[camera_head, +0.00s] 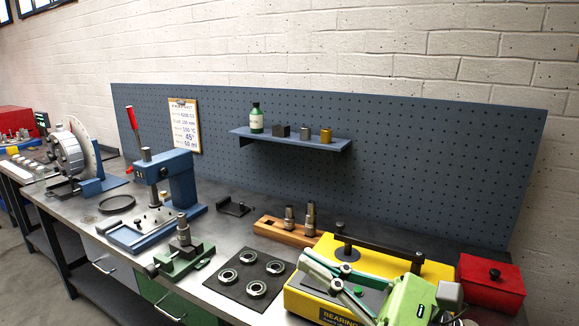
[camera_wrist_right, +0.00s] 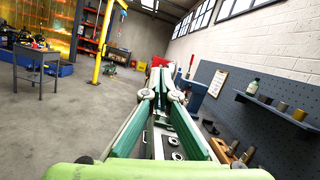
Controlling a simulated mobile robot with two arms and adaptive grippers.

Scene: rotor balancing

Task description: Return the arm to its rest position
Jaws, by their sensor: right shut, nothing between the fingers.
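My right gripper (camera_head: 308,258) shows at the lower right of the head view, its pale-green fingers reaching up and left from a green body, in front of and over the yellow bearing unit (camera_head: 300,302). In the right wrist view the same gripper (camera_wrist_right: 161,82) points ahead along the bench, its fingers shut with nothing between them. The right arm beyond the gripper body is mostly out of the head view. My left gripper is in neither view.
A black mat (camera_head: 228,291) with several bearing rings lies left of the gripper. A red box (camera_head: 491,284) stands to the right. Behind are a wooden block (camera_head: 287,236) with metal pieces and a wall shelf (camera_head: 290,137). A blue press (camera_head: 180,180) stands further left.

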